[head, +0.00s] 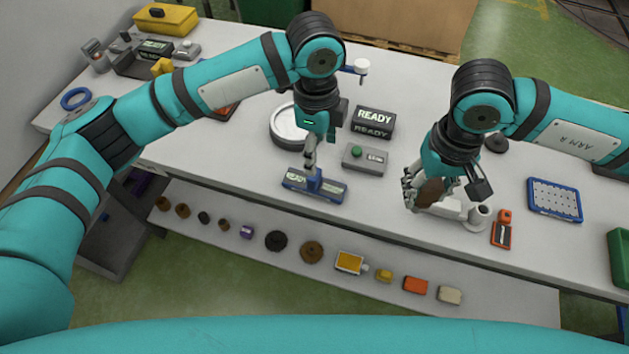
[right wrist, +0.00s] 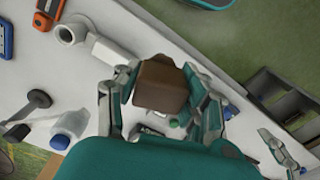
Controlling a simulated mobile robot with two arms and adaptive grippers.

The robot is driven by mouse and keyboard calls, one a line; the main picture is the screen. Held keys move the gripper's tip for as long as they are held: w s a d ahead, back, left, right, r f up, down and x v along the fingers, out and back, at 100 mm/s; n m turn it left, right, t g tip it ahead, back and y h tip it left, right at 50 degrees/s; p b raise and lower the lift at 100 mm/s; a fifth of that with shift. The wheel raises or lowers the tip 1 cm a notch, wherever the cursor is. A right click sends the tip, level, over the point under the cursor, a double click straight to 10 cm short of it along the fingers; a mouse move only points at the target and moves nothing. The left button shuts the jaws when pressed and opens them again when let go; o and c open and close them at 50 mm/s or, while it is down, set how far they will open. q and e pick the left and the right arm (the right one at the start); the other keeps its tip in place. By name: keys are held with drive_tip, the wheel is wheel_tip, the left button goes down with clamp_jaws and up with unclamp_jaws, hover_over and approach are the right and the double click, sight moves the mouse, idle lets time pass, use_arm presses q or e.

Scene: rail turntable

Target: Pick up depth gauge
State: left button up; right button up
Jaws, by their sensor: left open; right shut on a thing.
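A blue device with a small display and an upright blue middle part (head: 316,186) lies near the table's front edge; it looks like the depth gauge. My left gripper (head: 311,160) is open, pointing down right over its upright part; I cannot tell whether the fingers touch it. My right gripper (head: 424,192) is shut on a brown block (head: 430,193). The block also shows between the fingers in the right wrist view (right wrist: 160,87). It is held over or beside a white fixture with a ring-shaped end (head: 481,216).
A READY display (head: 374,121), a grey box with a green button (head: 364,159) and a round white-topped turntable (head: 287,124) stand behind the blue device. An orange tool (head: 502,231) and a blue perforated tray (head: 555,200) lie right. A lower shelf (head: 330,230) holds several small parts.

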sight(314, 180)
use_arm(q)
drive_tip(key=shift+w+a, duration=0.25)
drive_tip(key=shift+a, duration=0.1)
use_arm(e)
drive_tip(key=shift+r, duration=0.15)
use_arm(q)
wheel_tip(314, 180, down, 6)
drive_tip(key=shift+r+p, duration=0.1)
drive_tip(key=shift+p, duration=0.7)
use_arm(e)
drive_tip(key=shift+r, duration=0.65)
use_arm(q)
drive_tip(key=shift+w+f+p, duration=0.2)
drive_tip(key=shift+f+p, duration=0.7)
drive_tip(key=shift+f, duration=1.85)
use_arm(e)
drive_tip(key=shift+r, duration=0.9)
use_arm(q)
clamp_jaws()
drive_tip(key=shift+r, duration=0.1)
use_arm(e)
drive_tip(key=shift+f, duration=0.1)
